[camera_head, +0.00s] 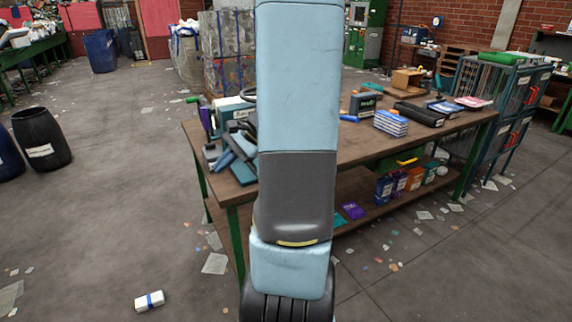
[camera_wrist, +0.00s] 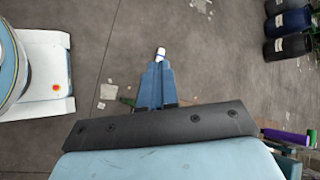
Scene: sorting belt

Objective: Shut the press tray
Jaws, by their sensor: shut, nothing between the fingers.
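I cannot clearly make out the press tray in either view. A white and teal machine (camera_head: 232,108) with a dark curved handle stands at the left end of the workbench, partly hidden behind my arm in the head view. I cannot tell whether it has a tray. My gripper (camera_wrist: 158,68) shows in the wrist view, its blue fingers together and empty, pointing out over the grey floor. It appears off the bench's left end. In the head view my arm hides it.
The wooden workbench (camera_head: 360,150) holds a blue-and-white stack (camera_head: 391,123) and a dark case (camera_head: 419,114). A purple cylinder (camera_wrist: 285,135) shows in the wrist view. A white packet (camera_head: 149,301) lies on the floor. A black barrel (camera_head: 42,140) stands left. Floor between is mostly free.

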